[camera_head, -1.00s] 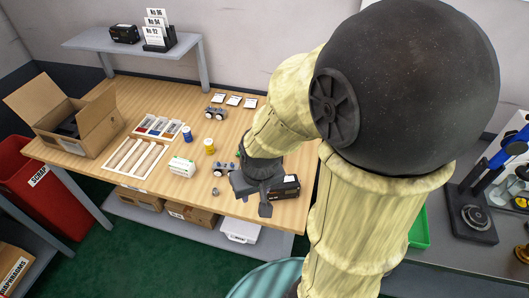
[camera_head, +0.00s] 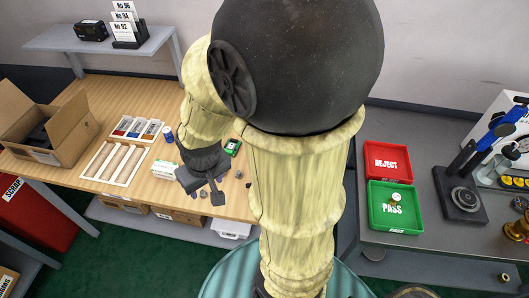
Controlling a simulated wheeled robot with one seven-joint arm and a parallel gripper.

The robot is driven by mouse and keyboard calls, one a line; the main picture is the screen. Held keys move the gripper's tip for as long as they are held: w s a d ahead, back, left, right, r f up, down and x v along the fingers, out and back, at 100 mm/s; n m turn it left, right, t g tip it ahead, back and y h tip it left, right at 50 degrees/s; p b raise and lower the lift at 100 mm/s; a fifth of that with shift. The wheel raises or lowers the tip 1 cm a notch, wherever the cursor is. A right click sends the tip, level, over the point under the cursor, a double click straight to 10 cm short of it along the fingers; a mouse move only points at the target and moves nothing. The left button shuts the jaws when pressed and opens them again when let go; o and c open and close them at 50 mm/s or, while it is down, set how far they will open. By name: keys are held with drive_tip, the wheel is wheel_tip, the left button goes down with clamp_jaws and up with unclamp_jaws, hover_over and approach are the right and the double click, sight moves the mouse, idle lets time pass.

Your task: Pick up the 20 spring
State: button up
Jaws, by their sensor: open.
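I cannot pick out a spring labelled 20. A parts tray with red, blue and dark sections (camera_head: 138,129) lies on the wooden bench; its contents are too small to tell. In front of it is a white rack with several long slots (camera_head: 115,163). My gripper (camera_head: 207,193) is open, with nothing visible between its jaws. It hangs over the bench's front part, right of the tray and rack and beside a small white-and-green box (camera_head: 165,170). My arm hides much of the bench's right side.
An open cardboard box (camera_head: 45,130) stands at the bench's left. A blue-lidded jar (camera_head: 168,134) is near the tray. At right, red REJECT (camera_head: 388,161) and green PASS (camera_head: 395,207) trays lie on a grey table beside a press stand (camera_head: 462,199).

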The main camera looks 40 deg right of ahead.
drive_tip(key=w+d+f+n+g+h+b, duration=0.2)
drive_tip(key=d+f+n+g+h, duration=0.1)
drive_tip(key=d+f+n, duration=0.25)
drive_tip(key=w+d+f+n+g+h+b, duration=0.2)
drive_tip(key=d+f+n+h, duration=0.2)
drive_tip(key=f+n, duration=0.15)
drive_tip(key=w+d+f+n+t+h+b, duration=0.1)
drive_tip(key=w+d+f+n+t+h, duration=0.1)
drive_tip(key=w+d+f+n+h, duration=0.2)
drive_tip(key=w+d+n+h, duration=0.1)
drive_tip(key=w+n+h, duration=0.1)
drive_tip(key=w+n, duration=0.1)
drive_tip(key=shift+w+t+h+b, duration=0.3)
drive_tip(key=shift+w+t+b, duration=0.1)
drive_tip(key=shift+w, duration=0.4)
drive_tip(key=shift+d, duration=0.1)
drive_tip(key=p+x, duration=0.1)
drive_tip(key=x, duration=1.1)
drive_tip(key=shift+d+p, duration=0.1)
drive_tip(key=shift+p, duration=0.2)
